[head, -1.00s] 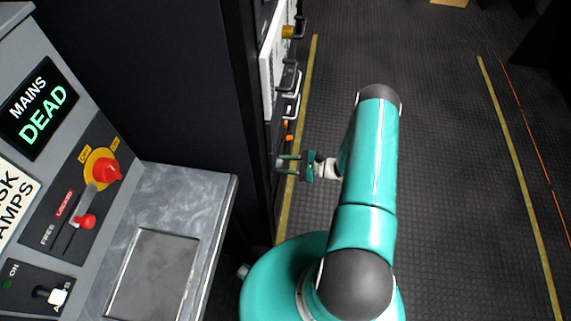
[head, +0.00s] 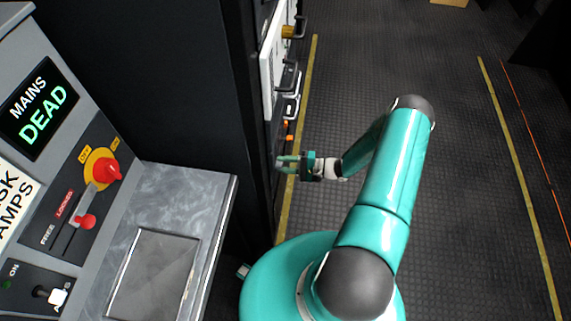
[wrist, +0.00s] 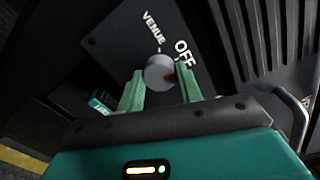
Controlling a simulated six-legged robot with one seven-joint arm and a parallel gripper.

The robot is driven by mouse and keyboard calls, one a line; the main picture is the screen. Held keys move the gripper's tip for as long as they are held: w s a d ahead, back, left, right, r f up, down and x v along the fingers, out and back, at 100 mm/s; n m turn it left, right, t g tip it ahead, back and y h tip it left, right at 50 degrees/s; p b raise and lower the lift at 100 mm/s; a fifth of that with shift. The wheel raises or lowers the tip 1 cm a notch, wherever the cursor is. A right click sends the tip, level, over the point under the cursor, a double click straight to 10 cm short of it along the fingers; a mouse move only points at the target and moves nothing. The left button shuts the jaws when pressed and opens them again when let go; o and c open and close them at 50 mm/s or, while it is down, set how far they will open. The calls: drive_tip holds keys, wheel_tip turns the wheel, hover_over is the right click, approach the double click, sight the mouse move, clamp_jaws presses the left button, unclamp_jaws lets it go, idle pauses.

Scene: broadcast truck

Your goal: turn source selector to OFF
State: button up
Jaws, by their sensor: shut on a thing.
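The source selector is a round grey knob (wrist: 159,73) with a red mark on its right side, on a dark plate (wrist: 118,38) in the wrist view. White lettering reads VENUE above it and OFF (wrist: 184,53) to its upper right. My gripper (wrist: 160,72) is shut on the knob, one green finger on each side. In the head view my gripper (head: 283,162) reaches left to the rack face beyond the desk. The knob cannot be made out there. The red mark is partly beside the right finger, so its exact pointing is hard to tell.
A grey desk (head: 205,190) with a MAINS DEAD display (head: 40,110) and a red rotary switch (head: 107,171) stands at left. Rack handles (head: 291,78) stick out beyond my gripper. The wrist view shows a metal handle (wrist: 297,115) at right. Floor at right is clear.

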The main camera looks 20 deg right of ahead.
drive_tip(key=shift+n, duration=0.6)
drive_tip(key=o, duration=1)
drive_tip(key=v, duration=1.3)
drive_tip(key=shift+s+d, duration=0.25)
drive_tip(key=shift+d, duration=0.05)
drive_tip(key=shift+s+d+r, duration=0.1)
drive_tip(key=shift+d+r, duration=0.05)
